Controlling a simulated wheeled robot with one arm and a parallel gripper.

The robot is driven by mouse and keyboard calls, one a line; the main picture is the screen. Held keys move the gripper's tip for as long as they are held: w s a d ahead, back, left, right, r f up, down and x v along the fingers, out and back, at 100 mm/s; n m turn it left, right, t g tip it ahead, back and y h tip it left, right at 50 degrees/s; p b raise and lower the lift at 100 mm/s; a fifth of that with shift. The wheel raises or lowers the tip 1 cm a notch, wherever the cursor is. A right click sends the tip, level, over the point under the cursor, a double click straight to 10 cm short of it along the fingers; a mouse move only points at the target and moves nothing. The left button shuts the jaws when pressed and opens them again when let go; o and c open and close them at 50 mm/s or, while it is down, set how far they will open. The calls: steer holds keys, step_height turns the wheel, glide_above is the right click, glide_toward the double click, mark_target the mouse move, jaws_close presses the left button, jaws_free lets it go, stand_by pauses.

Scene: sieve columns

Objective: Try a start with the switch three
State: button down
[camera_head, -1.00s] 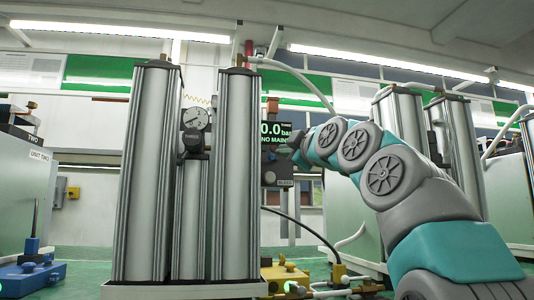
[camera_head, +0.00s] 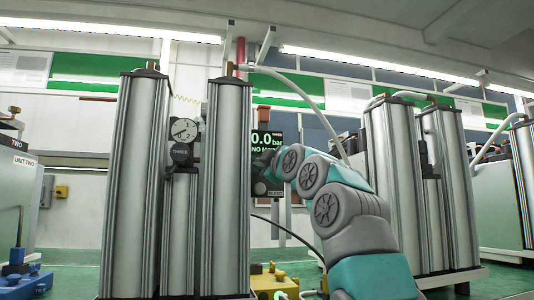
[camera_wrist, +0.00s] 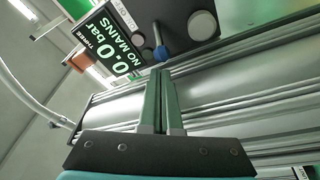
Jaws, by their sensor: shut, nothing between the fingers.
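The unit marked THREE has a black display (camera_head: 264,141) reading 0.0 bar and NO MAINS, beside the tall silver column (camera_head: 229,185). In the wrist view the display (camera_wrist: 117,38) is tilted, with a blue lever-like part (camera_wrist: 161,51) and a round pale grey knob (camera_wrist: 202,25) on the dark panel beside it. I cannot tell for sure which is the switch. My gripper (camera_wrist: 161,73) is shut and empty, its fingertips pointing toward the blue part with no clear contact. In the head view my arm hides the gripper and part of the panel.
More columns (camera_head: 390,185) stand to the right. A yellow block (camera_head: 273,282) is low in front, a blue one (camera_head: 24,283) at left.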

steer(key=shift+p+x, duration=0.4)
steer(key=shift+x, duration=0.5)
steer(key=shift+s+d, duration=0.15)
steer(key=shift+y, duration=0.4)
stand_by(1.0)
steer(key=shift+r+n, duration=0.1)
steer(key=shift+n, duration=0.2)
stand_by(0.7)
stand_by(1.0)
